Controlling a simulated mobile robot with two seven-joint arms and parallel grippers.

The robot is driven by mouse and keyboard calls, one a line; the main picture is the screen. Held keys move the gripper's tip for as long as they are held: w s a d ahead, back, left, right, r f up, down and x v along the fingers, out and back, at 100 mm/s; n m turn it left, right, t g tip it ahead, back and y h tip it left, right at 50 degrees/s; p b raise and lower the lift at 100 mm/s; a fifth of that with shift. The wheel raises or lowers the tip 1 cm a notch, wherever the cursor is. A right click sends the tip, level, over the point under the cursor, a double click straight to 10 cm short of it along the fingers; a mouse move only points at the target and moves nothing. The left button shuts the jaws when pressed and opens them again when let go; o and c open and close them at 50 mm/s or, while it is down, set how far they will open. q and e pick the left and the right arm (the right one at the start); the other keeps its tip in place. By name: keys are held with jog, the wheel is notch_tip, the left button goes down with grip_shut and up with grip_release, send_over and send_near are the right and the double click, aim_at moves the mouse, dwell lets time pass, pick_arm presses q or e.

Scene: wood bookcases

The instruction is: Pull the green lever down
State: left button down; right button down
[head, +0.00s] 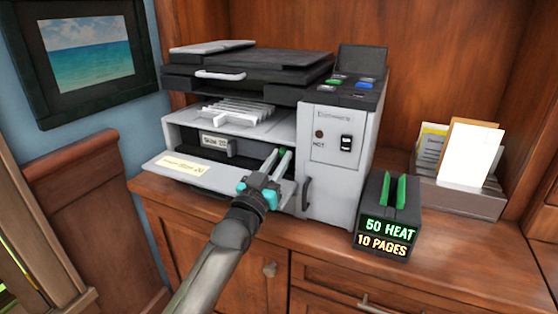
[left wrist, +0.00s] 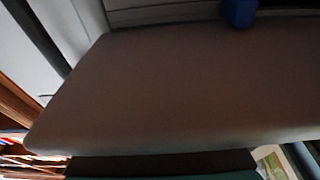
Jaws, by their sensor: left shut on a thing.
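The grey and black printer (head: 325,190) stands on the wooden counter with its front flap (head: 175,170) folded down. My left gripper (head: 278,154) reaches into the printer's open front bay, near the right side of the opening. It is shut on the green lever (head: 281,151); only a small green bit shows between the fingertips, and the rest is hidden. In the left wrist view a broad grey-brown panel (left wrist: 160,90) fills most of the picture, and the lever cannot be made out there. My right gripper is in neither view.
Right of the printer stands a black box (head: 385,215) with two upright green pieces and lit text "50 HEAT 10 PAGES". A grey paper holder (head: 458,198) stands at the right. The counter front (head: 310,240) is clear. A framed sea picture (head: 88,55) hangs left.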

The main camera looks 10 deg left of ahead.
pick_arm(q)
jog(key=c, duration=0.8)
grip_release()
jog(key=shift+o, duration=0.2)
jog(key=shift+s+f, duration=0.1)
jog(key=shift+s, duration=0.15)
jog(key=p+v, duration=0.4)
jog(key=v, duration=1)
jog(key=shift+s+a, duration=0.15)
jog(key=shift+s, duration=0.2)
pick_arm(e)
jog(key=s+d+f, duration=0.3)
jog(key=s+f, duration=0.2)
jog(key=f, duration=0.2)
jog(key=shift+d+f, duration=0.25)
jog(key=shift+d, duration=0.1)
pick_arm(q)
jog(key=shift+f, duration=0.1)
